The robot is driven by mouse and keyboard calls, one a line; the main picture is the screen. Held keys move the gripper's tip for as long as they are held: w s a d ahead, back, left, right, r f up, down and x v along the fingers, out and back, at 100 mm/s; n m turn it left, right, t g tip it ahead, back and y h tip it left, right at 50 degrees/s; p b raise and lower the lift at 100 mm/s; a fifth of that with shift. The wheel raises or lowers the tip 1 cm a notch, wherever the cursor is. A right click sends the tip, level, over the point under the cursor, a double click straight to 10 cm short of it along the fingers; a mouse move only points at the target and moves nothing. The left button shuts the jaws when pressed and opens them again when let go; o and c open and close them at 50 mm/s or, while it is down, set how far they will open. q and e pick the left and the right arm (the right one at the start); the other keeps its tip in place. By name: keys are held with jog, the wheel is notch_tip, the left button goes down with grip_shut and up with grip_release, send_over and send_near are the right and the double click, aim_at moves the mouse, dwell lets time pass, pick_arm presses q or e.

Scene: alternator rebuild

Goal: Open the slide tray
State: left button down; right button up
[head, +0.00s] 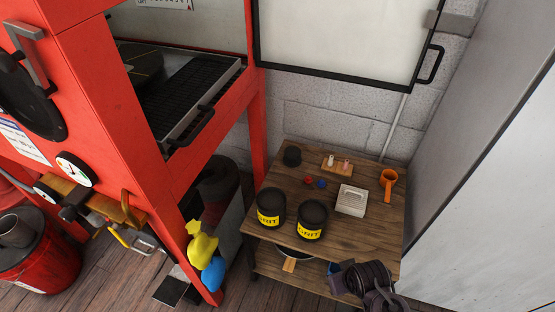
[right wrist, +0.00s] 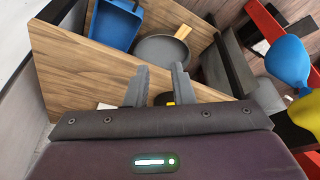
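The slide tray (head: 205,88) is a dark grate in a grey metal frame inside the red cabinet (head: 110,100), at the upper left of the head view. Its dark bar handle (head: 190,130) is at the tray's front edge, by the cabinet opening. A dark round thing (head: 140,64) sits at the tray's left side. My right gripper (right wrist: 160,78) is open and empty in the right wrist view, its fingers over the wooden stand. In the head view its dark wrist shows at the bottom, far from the tray handle. My left gripper is out of view.
The cabinet door (head: 345,40) stands swung open to the right. Yellow and blue bottles (head: 202,243) (head: 213,273) hang by the cabinet leg.

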jog(key=w+a+r+n+t, duration=0.2)
jog(key=w+a+r, duration=0.25)
jog(key=r, duration=0.35)
jog(key=n+t+y+b, duration=0.2)
jog(key=n+t+y, duration=0.6)
jog(key=n+y, duration=1)
send_near(199, 125)
notch_tip(199, 125, up, 2)
jog(key=a+n+h, duration=0.2)
jog(key=n+h, duration=0.2)
jog(key=p+x, duration=0.1)
jog(key=x, duration=0.6)
jog(key=shift+w+a+r, duration=0.1)
jog(key=shift+w+r, duration=0.1)
jog(key=shift+w, duration=0.15)
grip_shut()
